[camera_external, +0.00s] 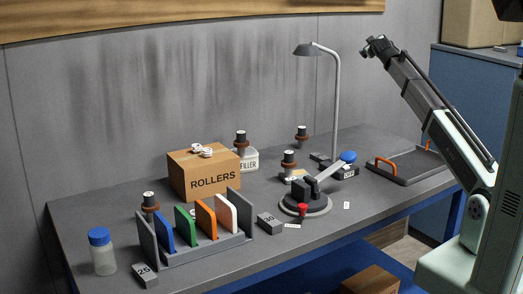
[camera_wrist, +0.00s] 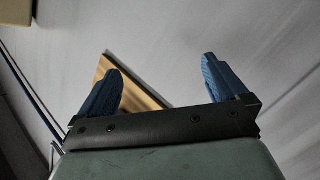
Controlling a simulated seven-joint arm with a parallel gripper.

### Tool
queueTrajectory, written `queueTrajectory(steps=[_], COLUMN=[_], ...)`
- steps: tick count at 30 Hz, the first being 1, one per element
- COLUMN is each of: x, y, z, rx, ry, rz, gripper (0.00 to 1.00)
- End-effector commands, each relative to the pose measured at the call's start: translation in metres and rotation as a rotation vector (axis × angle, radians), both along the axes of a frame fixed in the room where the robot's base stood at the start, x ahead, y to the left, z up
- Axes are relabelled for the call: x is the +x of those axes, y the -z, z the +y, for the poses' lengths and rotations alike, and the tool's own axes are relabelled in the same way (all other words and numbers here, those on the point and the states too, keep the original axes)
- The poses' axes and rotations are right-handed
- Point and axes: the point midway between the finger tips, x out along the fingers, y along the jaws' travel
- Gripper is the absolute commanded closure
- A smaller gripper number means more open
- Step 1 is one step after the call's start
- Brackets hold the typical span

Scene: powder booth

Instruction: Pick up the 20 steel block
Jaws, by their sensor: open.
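I cannot read a 20 on any block. A block marked 30 (camera_external: 268,223) lies at the middle front, and one marked 25 (camera_external: 145,275) at the front left. My gripper (camera_external: 371,46) is raised high above the bench's right part, far from every block. In the wrist view its blue fingers (camera_wrist: 163,70) are apart with nothing between them.
A ROLLERS carton (camera_external: 204,174), a rack with coloured panels (camera_external: 193,242) and a blue-lidded jar (camera_external: 102,252) fill the left. A lamp (camera_external: 336,100), a round lever device (camera_external: 305,203) and several rust-collared posts stand mid-bench. A tray with orange handles (camera_external: 407,168) lies right.

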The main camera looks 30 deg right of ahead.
Motion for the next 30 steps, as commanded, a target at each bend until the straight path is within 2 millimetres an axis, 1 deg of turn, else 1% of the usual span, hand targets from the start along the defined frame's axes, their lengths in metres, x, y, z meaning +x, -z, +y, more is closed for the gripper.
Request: queueTrajectory(steps=[1,3,5,6,8,9,11,12,14,15,17,18,21,24,27,30], x=[0.007,0.012,0.015,0.016,0.018,0.018,0.017,0.016,0.012,0.01,0.004,0.0,-0.013,-0.026,-0.037,-0.046], y=[0.021,0.049,0.073,0.089,0.112,0.126,0.147,0.16,0.179,0.19,0.205,0.214,0.233,0.244,0.25,0.253], z=[0.006,0.017,0.029,0.039,0.054,0.066,0.085,0.097,0.118,0.133,0.155,0.17,0.206,0.235,0.257,0.27], rx=[0.142,0.346,0.515,0.625,0.785,0.888,1.036,1.132,1.265,1.349,1.463,1.532,1.67,1.755,1.796,1.812], ry=[0.018,0.057,0.097,0.129,0.184,0.225,0.294,0.345,0.431,0.492,0.594,0.666,0.853,1.031,1.174,1.27], rz=[-0.002,-0.006,-0.004,0.0,0.01,0.02,0.037,0.052,0.08,0.1,0.134,0.161,0.23,0.294,0.346,0.379], gripper=[0.0,0.0,0.0,0.0,0.0,0.0,0.0,0.0,0.0,0.0,0.0,0.0,0.0,0.0,0.0,0.0])
